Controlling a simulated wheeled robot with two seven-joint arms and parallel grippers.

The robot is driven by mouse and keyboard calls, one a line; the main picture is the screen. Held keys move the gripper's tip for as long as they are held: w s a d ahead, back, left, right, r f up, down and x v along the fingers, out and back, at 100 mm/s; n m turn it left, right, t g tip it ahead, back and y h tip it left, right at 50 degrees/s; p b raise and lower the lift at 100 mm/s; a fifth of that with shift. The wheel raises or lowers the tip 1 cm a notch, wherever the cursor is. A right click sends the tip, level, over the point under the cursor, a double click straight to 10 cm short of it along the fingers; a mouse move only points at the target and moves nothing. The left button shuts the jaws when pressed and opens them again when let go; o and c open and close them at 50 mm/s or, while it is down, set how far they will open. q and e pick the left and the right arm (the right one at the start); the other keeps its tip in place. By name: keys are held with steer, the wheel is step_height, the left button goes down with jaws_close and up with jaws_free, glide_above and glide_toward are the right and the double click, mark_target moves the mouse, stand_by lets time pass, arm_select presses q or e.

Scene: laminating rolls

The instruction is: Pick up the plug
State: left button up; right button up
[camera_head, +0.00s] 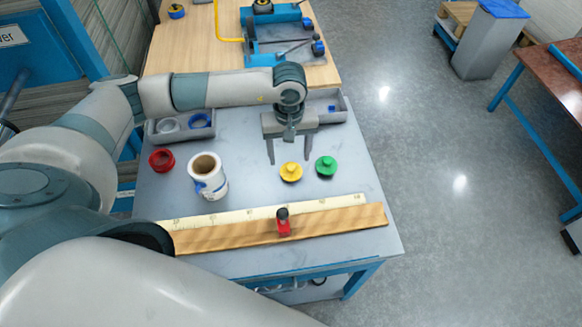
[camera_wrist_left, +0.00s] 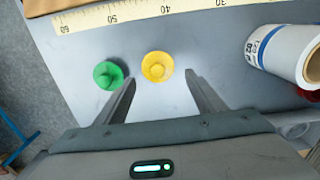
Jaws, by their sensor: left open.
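A yellow plug (camera_head: 291,172) with a round knob on top stands on the grey table (camera_head: 240,228). A green plug (camera_head: 326,166) of the same shape stands just right of it. My left gripper (camera_head: 288,158) is open and empty, pointing down above the table, close to the yellow plug. In the left wrist view, the yellow plug (camera_wrist_left: 157,66) shows between and just beyond the open fingertips of the left gripper (camera_wrist_left: 160,78). The green plug (camera_wrist_left: 108,75) lies outside the left finger in that view. My right gripper is not in view.
A roll (camera_head: 207,177) stands left of the plugs, with a red ring (camera_head: 161,159) beside it. A ruler (camera_head: 237,215) and a wooden strip (camera_head: 345,219) carrying a small red tool (camera_head: 283,223) lie in front. Grey bins (camera_head: 166,131) stand behind.

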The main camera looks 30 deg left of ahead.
mark_target(291, 166)
arm_select(q)
steer(key=shift+f, duration=0.25)
steer(key=shift+d+f+p, duration=0.15)
steer(key=shift+f+p, duration=0.4)
steer(key=shift+p, duration=0.2)
step_height(291, 166, down, 3)
steer(key=shift+d+r+p, duration=0.1)
steer(key=shift+d+p, duration=0.05)
steer(key=shift+p, duration=0.75)
steer(key=shift+f, duration=0.65)
steer(key=c, duration=0.9)
